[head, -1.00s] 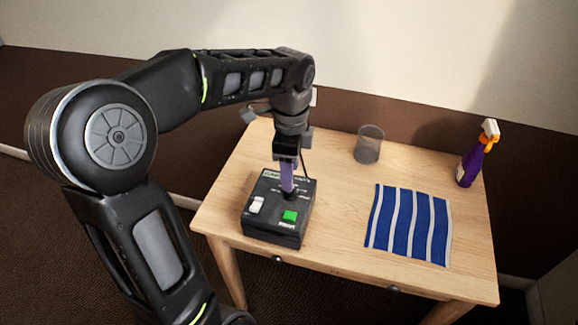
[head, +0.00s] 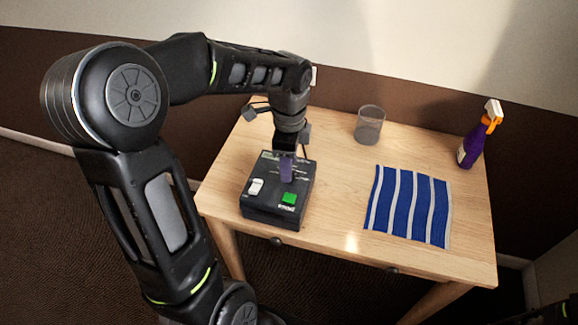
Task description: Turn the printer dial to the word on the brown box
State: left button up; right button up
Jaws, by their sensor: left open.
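The printer (head: 262,207) is a dark box on the left part of the table, with a white switch, a green button and small pale lettering on its top. My left gripper (head: 286,178) points down over the printer's top, behind the green button, its purple fingers open. The fingers cover the spot where a dial could be, so I cannot make out the dial or its setting. Whether the fingers touch anything is unclear. The lettering is too small to read. No brown box shows in this view. My right gripper is not visible.
The wooden table (head: 335,190) also bears a clear grey cup (head: 369,126) at the back, a blue and white striped cloth (head: 409,206) at the right, and a purple spray bottle (head: 471,150) with an orange and white head at the back right. Bare wood separates printer and cloth.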

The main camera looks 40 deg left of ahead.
pick_arm(q)
jog(key=shift+f, duration=1)
jog(key=shift+c, duration=0.2)
grip_shut()
